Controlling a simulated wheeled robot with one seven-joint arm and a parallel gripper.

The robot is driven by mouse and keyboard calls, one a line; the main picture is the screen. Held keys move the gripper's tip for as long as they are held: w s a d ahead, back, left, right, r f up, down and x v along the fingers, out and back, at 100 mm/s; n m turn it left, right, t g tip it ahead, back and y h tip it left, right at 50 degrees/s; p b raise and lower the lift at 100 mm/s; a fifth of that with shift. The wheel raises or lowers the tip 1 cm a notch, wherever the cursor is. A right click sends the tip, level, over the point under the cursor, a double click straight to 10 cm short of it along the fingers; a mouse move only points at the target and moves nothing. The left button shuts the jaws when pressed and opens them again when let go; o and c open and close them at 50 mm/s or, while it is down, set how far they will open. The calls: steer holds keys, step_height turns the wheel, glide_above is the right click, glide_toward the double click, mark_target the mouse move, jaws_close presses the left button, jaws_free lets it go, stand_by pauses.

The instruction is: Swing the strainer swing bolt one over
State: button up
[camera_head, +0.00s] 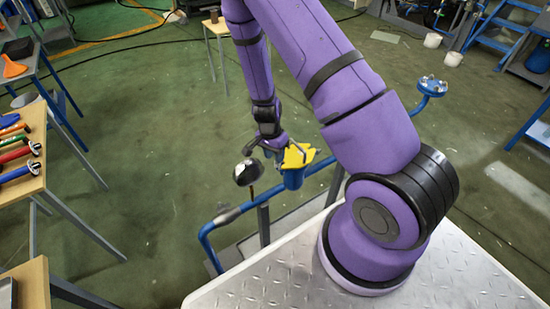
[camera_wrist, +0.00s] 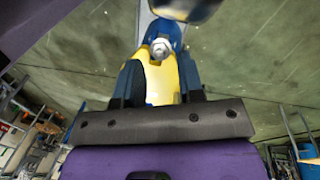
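The strainer is a blue pot (camera_head: 293,180) with a yellow cover (camera_head: 298,156), set on a blue pipe in the head view. The yellow cover fills the gap between my fingers in the wrist view (camera_wrist: 161,85). A silver swing bolt with its nut (camera_wrist: 160,48) stands at the cover's edge, just beyond my fingertips. My gripper (camera_head: 277,150) is at the strainer's left side. In the wrist view my gripper (camera_wrist: 160,78) has its fingers well apart, and I see nothing clamped between them. The lower part of the bolt is hidden.
A dark, shiny dome (camera_head: 246,172) on a thin stem stands just left of the strainer, close to my gripper. The blue pipe (camera_head: 225,217) runs past below. The green floor between is clear.

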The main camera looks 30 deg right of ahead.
steer(key=shift+s+f, duration=0.15)
steer(key=shift+f, duration=0.65)
jaws_close()
steer(key=shift+d, duration=0.1)
steer(key=shift+d+r+y, duration=0.1)
steer(key=shift+d+y, duration=0.7)
steer(key=shift+y, duration=0.35)
steer(key=shift+d+r+y, duration=0.1)
steer(key=shift+d+y, duration=0.7)
steer(key=shift+y, duration=0.35)
jaws_free()
